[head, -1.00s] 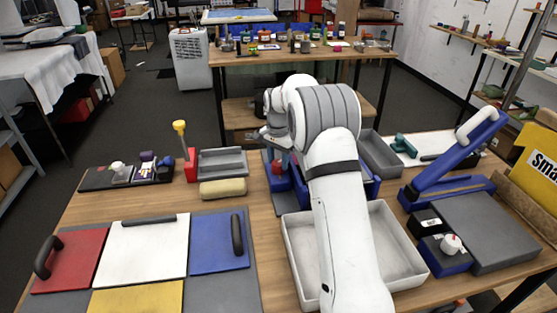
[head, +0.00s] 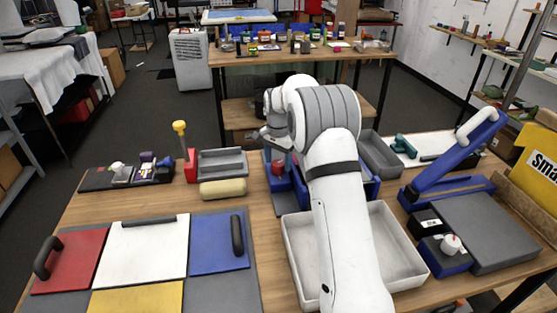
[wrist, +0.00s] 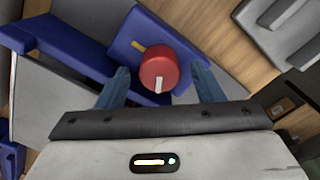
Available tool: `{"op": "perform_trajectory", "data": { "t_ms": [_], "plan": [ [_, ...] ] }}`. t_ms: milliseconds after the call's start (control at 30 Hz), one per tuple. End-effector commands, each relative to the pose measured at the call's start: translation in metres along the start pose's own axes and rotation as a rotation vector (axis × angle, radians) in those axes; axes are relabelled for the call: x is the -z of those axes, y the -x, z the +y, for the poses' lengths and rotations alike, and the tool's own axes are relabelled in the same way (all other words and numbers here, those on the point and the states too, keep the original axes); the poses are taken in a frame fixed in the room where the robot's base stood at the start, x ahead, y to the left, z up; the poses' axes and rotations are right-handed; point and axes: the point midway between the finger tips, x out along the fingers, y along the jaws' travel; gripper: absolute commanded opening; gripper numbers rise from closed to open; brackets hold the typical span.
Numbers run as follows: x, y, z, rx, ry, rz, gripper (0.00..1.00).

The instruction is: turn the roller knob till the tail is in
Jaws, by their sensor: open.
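In the wrist view a round red roller knob (wrist: 159,70) with a white mark sits on a blue block with a short yellow line beside it. The white mark points toward my gripper and the yellow line lies on the far upper-left side. My gripper (wrist: 160,88) is open, its two blue fingers on either side of the knob's near part; I cannot tell whether they touch it. In the head view the red knob (head: 278,166) shows beside the blue roller device (head: 300,193), which my arm largely hides. No film tail can be made out.
A white tray (head: 408,262) lies under my forearm. A grey tray (head: 222,155) and a tan roller (head: 223,188) lie to the left, with a yellow-topped red post (head: 188,150). A blue lever press (head: 450,185) stands at the right. Coloured panels cover the front left.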

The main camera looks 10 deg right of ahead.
Motion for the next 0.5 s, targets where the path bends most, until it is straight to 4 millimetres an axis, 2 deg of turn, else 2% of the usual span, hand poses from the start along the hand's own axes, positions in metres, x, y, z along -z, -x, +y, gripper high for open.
{"op": "perform_trajectory", "data": {
  "t_ms": [133, 500],
  "plan": [
    [0.001, 0.012, -0.001, 0.003, 0.0, 0.003, 0.61],
    [0.0, 0.069, -0.001, 0.002, 0.0, 0.001, 0.61]
  ]
}}
